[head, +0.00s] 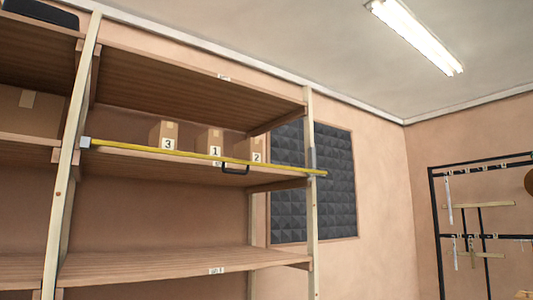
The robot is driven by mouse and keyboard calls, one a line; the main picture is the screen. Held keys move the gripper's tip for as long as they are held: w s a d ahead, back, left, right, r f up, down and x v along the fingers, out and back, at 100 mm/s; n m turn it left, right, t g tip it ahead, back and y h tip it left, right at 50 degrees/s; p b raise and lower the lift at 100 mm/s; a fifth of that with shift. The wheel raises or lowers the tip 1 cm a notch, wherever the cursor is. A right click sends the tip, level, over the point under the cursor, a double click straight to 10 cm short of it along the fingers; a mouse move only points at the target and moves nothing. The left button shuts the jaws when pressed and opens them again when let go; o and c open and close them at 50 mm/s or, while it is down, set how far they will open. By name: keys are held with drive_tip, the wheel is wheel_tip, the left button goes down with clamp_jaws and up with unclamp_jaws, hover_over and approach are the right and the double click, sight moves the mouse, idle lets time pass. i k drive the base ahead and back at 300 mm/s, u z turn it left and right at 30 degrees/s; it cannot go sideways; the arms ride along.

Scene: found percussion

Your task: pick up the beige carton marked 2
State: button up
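The beige carton marked 2 (257,157) stands on the middle shelf (135,155) of the wooden rack, at the right end of a row of three. Carton 1 (215,140) is to its left and carton 3 (163,134) is further left. A yellow bar (190,156) runs across the front of this shelf, in front of the cartons' lower parts. A dark handle (235,169) sits on the bar, below and left of carton 2. My gripper does not show in the head view.
Wooden posts (312,215) stand at the rack's right end and left of the cartons. The lower shelf (180,266) looks bare. A dark foam panel (335,185) is on the wall behind. A black rack (437,215) with hanging items stands at the right.

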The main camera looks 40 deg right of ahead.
sight(251, 149)
drive_tip(key=k, duration=0.55)
drive_tip(key=z, duration=0.85)
drive_tip(key=i, duration=0.55)
